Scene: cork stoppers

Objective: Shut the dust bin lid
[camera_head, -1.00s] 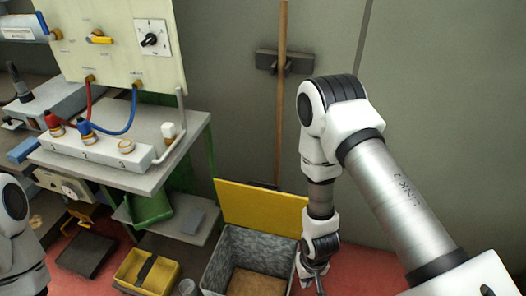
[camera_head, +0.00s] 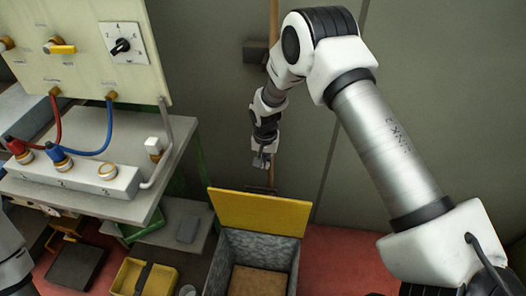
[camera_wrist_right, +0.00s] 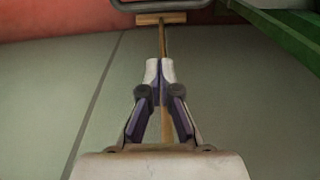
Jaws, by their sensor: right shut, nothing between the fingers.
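The dust bin (camera_head: 262,246) is a grey speckled box on the red floor at the bottom centre of the head view. Its yellow lid (camera_head: 260,212) stands raised at the back edge, so the bin is open and its brown bottom shows. My right gripper (camera_head: 262,162) is shut and empty, above the lid's top edge and apart from it in the picture. In the right wrist view its fingertips (camera_wrist_right: 160,68) meet in front of the wall, with nothing between them. My left gripper is not in view.
A wooden pole (camera_head: 273,25) stands against the grey wall behind my right gripper; it also shows in the wrist view (camera_wrist_right: 162,38). A yellow tray (camera_head: 160,281) lies left of the bin. A bench (camera_head: 130,208) with a control panel (camera_head: 85,55) stands at left. Red floor is clear right of the bin.

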